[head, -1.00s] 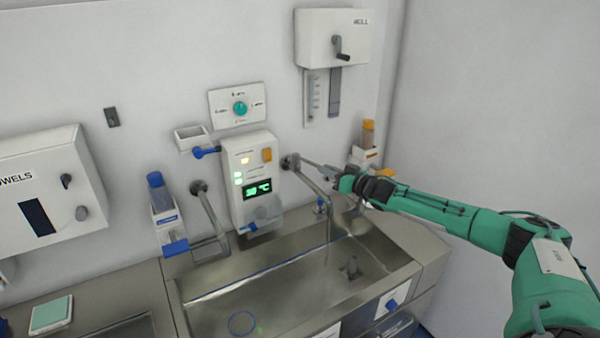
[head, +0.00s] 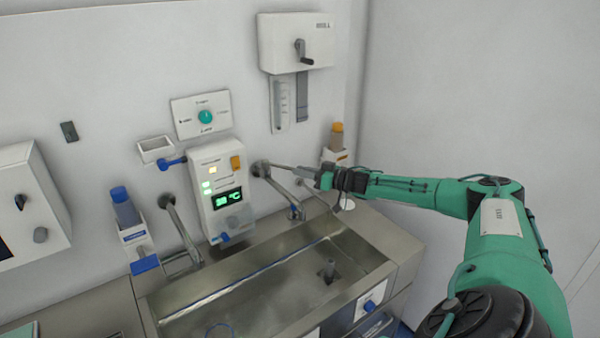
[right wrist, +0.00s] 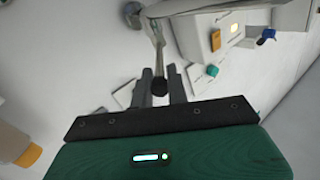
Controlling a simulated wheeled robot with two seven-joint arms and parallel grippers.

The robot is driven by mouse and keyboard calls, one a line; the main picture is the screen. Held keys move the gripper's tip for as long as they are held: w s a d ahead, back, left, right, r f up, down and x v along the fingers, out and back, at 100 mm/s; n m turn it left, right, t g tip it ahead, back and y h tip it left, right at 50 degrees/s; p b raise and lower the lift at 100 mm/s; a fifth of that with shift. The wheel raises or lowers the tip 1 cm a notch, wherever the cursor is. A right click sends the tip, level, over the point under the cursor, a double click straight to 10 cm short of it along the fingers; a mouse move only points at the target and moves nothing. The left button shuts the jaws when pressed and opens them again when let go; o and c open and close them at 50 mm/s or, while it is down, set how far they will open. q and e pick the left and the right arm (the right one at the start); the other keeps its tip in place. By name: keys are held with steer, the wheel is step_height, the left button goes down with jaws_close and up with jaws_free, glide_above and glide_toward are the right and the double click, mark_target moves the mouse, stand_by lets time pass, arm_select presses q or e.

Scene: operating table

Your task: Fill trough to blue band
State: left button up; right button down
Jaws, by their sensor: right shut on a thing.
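The metal trough (head: 245,265) lies below the wall fittings. A thin pale-blue line runs along its inside; I cannot tell whether it is the band or a water edge. The right tap (head: 284,187) has its spout over the trough's back edge. My right gripper (head: 318,177) is shut on the tap's long lever (head: 292,168). In the right wrist view the dark-tipped lever (right wrist: 159,87) sits between the two fingers (right wrist: 161,78). I cannot tell whether water runs from the spout. My left gripper is out of view.
A control panel (head: 218,190) with a lit green display hangs between the right tap and a left tap (head: 180,225). Bottle dispensers (head: 125,210) and a wall box (head: 297,45) are nearby.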

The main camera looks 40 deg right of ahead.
steer(key=shift+r, duration=0.1)
steer(key=c, duration=1.5)
jaws_free()
steer(key=shift+s, duration=0.1)
steer(key=shift+s+d+f+b, duration=0.15)
steer(key=shift+s+f+b, duration=0.05)
steer(key=shift+s+b, duration=0.1)
steer(key=b+v, duration=0.1)
steer(key=v, duration=0.3)
steer(key=b+v, duration=0.2)
steer(key=v, duration=0.2)
steer(key=b+v, duration=0.2)
steer(key=v, duration=0.3)
steer(key=shift+r, duration=0.3)
